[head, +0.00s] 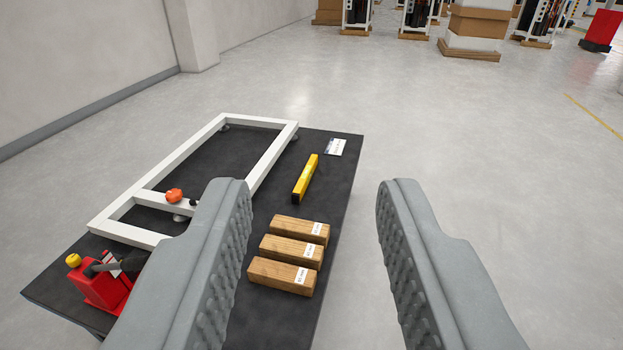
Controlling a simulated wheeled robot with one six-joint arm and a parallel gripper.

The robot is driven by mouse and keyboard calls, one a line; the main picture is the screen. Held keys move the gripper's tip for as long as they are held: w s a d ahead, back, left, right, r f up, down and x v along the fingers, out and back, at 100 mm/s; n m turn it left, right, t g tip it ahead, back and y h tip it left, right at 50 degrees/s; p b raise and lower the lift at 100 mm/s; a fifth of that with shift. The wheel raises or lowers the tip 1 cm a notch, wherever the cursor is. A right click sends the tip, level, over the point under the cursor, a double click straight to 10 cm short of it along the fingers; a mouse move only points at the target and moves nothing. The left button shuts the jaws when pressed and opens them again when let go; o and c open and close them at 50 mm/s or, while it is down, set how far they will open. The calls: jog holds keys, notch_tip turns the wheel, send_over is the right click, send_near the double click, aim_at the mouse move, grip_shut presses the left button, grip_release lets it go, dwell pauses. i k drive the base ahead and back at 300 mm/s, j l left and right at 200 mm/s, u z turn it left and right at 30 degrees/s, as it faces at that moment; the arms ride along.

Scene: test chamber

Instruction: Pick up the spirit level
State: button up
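The spirit level (306,177) is a yellow bar with black ends. It lies flat on a dark table (338,165), near its right edge, beyond several wooden blocks. My gripper (311,187) is open, with its two grey ridged fingers wide apart and nothing between them. The fingers appear in the foreground, above and in front of the table. The spirit level shows in the gap between them, farther away and closer to the left finger.
Wooden blocks (290,249) with white labels lie nearer than the level. A white frame (270,155) fills the table's left side, with an orange object (174,195) on it. A red container (100,290) stands front left. A white card (336,147) lies beyond. Open floor lies right.

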aim_at(297, 196)
jog(key=i+l, duration=0.1)
jog(key=l, duration=0.65)
jog(key=l+u, duration=0.1)
jog(key=l, duration=0.6)
jog(key=i+l+u, duration=0.25)
jog(key=i+l, duration=0.95)
jog(key=i+l+u, duration=0.15)
jog(key=i, duration=1.25)
